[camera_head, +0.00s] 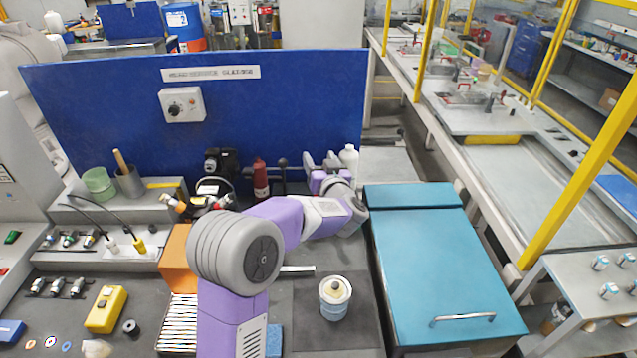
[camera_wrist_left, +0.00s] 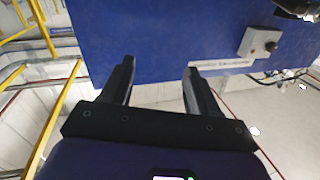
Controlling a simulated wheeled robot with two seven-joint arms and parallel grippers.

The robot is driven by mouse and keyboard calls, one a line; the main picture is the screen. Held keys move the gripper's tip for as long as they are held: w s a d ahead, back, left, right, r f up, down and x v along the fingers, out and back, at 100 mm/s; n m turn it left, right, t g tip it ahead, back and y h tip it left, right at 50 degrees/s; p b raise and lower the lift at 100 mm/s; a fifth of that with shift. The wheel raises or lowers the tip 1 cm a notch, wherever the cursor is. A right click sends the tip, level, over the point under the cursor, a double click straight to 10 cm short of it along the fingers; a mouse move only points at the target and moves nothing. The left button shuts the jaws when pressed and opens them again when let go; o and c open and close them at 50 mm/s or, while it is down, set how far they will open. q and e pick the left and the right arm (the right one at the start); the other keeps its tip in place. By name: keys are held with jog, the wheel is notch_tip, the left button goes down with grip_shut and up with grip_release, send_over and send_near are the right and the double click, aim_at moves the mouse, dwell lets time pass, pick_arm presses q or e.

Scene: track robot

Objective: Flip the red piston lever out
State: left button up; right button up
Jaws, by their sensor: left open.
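A dark red upright piece (camera_head: 260,179) stands at the foot of the blue panel in the head view; I take it for the red piston lever, but it is too small to be sure. A dark lever with a round knob (camera_head: 282,170) stands just right of it. My left gripper (camera_head: 320,160) is right of both, near the panel, partly hidden by its own wrist. In the left wrist view my left gripper (camera_wrist_left: 160,75) is open with nothing between its fingers; the red piece does not show there. My right gripper is not in view.
The blue panel (camera_head: 120,100) carries a white knob box (camera_head: 183,105). A white bottle (camera_head: 349,158) stands close to my left gripper. A round tin (camera_head: 335,298) sits on the dark bench. A teal cabinet (camera_head: 430,260) stands right. Yellow posts (camera_head: 590,150) rise at far right.

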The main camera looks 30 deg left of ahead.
pick_arm(q)
notch_tip(320, 180, down, 10)
jog(key=b, duration=0.8)
jog(key=shift+b+x, duration=0.3)
jog(key=shift+x, duration=3.75)
jog(key=shift+w+d, duration=0.15)
jog(key=shift+w, duration=0.05)
grip_shut()
